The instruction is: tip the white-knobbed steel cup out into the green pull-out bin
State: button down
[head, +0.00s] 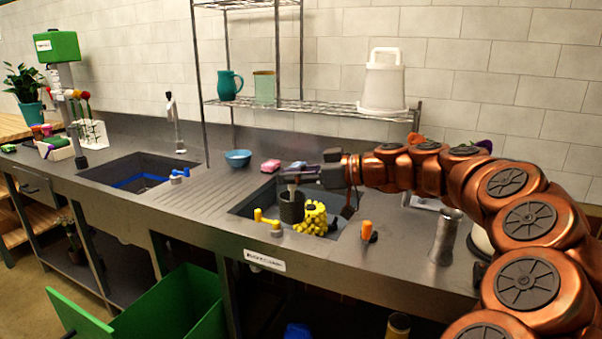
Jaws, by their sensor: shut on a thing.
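My gripper (297,175) reaches in from the right over the right sink basin. It is shut on a light knob above a dark grey cup (291,208), which looks like the white-knobbed steel cup. The cup hangs upright below the fingers, over the basin or just inside it; I cannot tell whether its base touches anything. What it holds is hidden. The green pull-out bin (200,315) stands open below the counter's front at the lower left, well away from the cup. Its inside is mostly out of sight.
A yellow bumpy object (312,219) sits close beside the cup in the right basin (245,207). Yellow (268,222) and orange (367,231) knobbed fittings stand at its front edge. A steel cylinder (445,237) stands right. The ribbed drainboard (205,187) is clear.

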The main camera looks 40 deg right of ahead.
jog(key=w+a+f+m+t+h, duration=0.1)
jog(key=w+a+f+m+h, duration=0.1)
jog(key=w+a, duration=0.4)
jog(key=w+a+f+m+t+h, duration=0.1)
jog(key=w+a+f+m+h, duration=0.2)
jog(key=w+a+f, duration=0.3)
jog(key=w+a+f+m+t+h, duration=0.1)
jog(key=w+a+f+h, duration=0.4)
jog(key=w, duration=0.6)
jog(key=shift+w+a+f+m+t, duration=0.35)
jog(key=shift+a+f+m, duration=0.3)
jog(key=shift+a+m, duration=0.3)
jog(key=shift+r, duration=0.1)
jog(key=shift+f, duration=0.25)
